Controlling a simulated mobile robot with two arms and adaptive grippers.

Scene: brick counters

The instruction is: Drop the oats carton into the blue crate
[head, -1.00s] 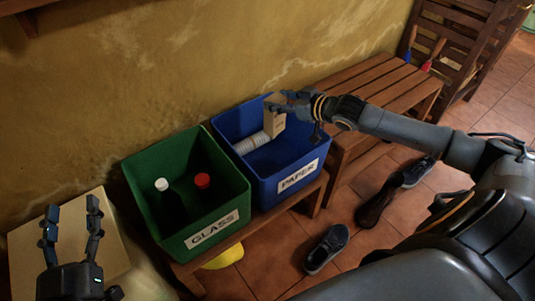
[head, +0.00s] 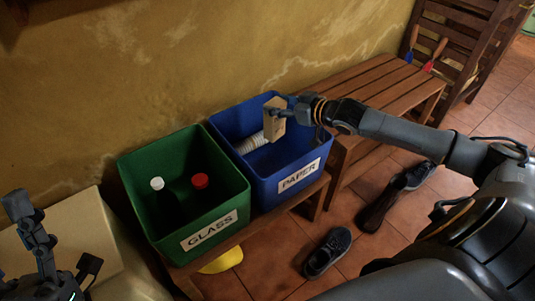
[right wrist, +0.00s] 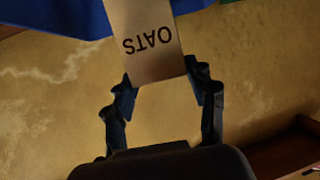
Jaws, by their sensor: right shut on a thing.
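The oats carton (head: 273,122) is a small tan box held over the blue crate (head: 288,187), which has a PAPER label. In the right wrist view the carton (right wrist: 147,30) shows the word OATS upside down, its end between the fingertips. My right gripper (head: 284,108) is shut on the carton, above the crate's opening. I cannot tell exactly how far the carton's lower end is from the crate's contents. My left gripper (head: 58,236) is open and empty at the lower left, with its fingers spread.
A whitish ribbed roll (head: 250,143) lies in the blue crate. A green GLASS crate (head: 185,239) beside it holds two bottles with white (head: 157,184) and red (head: 200,181) caps. A wooden bench (head: 385,85) stands to the right. Shoes (head: 327,250) lie on the floor.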

